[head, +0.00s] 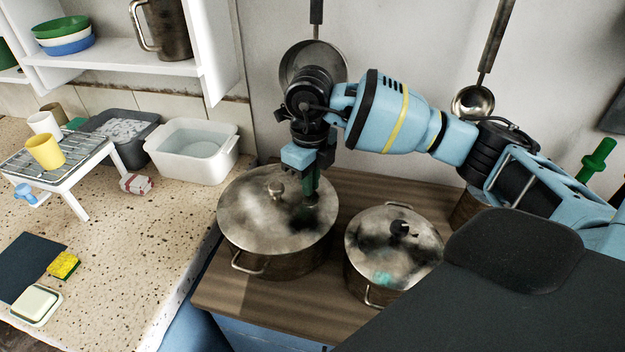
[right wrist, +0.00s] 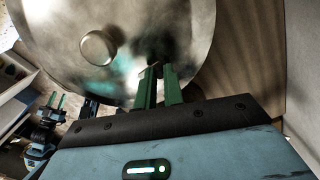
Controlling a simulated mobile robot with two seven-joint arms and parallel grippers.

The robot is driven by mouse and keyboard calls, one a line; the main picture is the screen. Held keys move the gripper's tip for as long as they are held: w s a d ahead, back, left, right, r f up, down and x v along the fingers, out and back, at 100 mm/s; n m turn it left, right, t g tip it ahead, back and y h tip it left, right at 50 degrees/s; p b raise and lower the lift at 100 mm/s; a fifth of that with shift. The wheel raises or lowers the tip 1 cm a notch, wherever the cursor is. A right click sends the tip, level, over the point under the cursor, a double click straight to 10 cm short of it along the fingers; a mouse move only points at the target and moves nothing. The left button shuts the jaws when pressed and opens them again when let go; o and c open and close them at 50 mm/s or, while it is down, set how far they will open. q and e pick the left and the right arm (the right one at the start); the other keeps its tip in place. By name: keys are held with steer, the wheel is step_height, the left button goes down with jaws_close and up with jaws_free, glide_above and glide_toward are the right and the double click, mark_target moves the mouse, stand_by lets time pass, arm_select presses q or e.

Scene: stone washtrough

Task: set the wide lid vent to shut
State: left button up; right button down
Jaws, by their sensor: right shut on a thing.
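The wide lid (head: 245,205) is a round, stained metal lid with a centre knob, on the large pot at the left of the stove top; it also fills the top of the right wrist view (right wrist: 60,25). My right gripper (head: 312,197) comes down on the lid's right part, beside the knob. Its green fingers (right wrist: 158,72) are shut on the small dark vent (right wrist: 155,62), which they mostly hide; its setting cannot be read. My left gripper (right wrist: 55,101) shows small at the left of the right wrist view, its green fingers apart and empty.
A smaller lidded pot (head: 385,245) with a black knob stands to the right. A ladle (head: 473,100) and a pan (head: 330,65) hang behind my arm. A white basin (head: 190,150) and a wire rack (head: 55,155) stand on the speckled counter at left.

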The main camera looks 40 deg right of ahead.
steer(key=shift+w+n, duration=0.1)
steer(key=shift+n, duration=0.3)
arm_select(q)
steer(key=shift+w, duration=0.25)
steer(key=shift+w+r, duration=0.1)
arm_select(e)
steer(key=c, duration=1.5)
jaws_free()
steer(key=shift+r, duration=0.15)
step_height(320, 180, up, 7)
steer(key=shift+f, duration=0.15)
steer(key=shift+r, duration=0.45)
arm_select(q)
steer(key=shift+s, duration=0.3)
steer(key=shift+w, duration=0.25)
